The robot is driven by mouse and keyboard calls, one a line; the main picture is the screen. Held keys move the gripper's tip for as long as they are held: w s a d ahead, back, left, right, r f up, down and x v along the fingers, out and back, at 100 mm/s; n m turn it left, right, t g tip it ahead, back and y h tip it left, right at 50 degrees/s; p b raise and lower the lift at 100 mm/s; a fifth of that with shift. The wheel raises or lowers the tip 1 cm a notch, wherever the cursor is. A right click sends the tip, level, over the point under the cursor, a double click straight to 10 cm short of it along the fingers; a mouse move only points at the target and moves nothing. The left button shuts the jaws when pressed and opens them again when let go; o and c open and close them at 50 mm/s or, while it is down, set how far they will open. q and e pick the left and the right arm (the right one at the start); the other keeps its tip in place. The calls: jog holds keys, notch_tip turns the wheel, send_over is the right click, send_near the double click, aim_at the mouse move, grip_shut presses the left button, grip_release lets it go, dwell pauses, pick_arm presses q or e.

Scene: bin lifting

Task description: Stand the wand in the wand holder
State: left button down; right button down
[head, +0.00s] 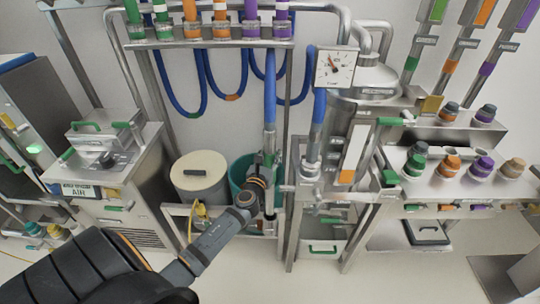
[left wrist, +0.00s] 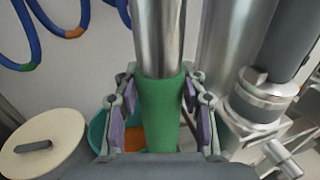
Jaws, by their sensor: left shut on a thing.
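The wand (head: 270,138) is a metal tube below a blue hose, upright in the head view. In the left wrist view the wand's green sleeve (left wrist: 160,112) stands between purple finger pads. My left gripper (head: 267,162) is shut on that sleeve, and the metal tube rises above it. I cannot tell for sure which part is the wand holder. My right gripper is not in view.
A cream lidded drum (head: 199,177) stands left of the tub. A metal post with clamps (head: 311,150) stands close right of the wand. A gauge (head: 335,68) is above it. Blue hoses hang behind. A bench with coloured knobs (head: 450,180) is at right.

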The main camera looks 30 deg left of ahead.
aim_at(270, 166)
pick_arm(q)
jog(key=shift+f+b, duration=2.55)
jog(key=shift+f, duration=0.45)
jog(key=shift+f+b, duration=2.05)
jog(key=shift+f, duration=0.15)
jog(key=shift+f+b, duration=1.45)
jog(key=shift+f, duration=0.25)
jog(key=shift+f+b, duration=0.35)
jog(key=shift+b, duration=0.15)
jog(key=shift+f, duration=0.2)
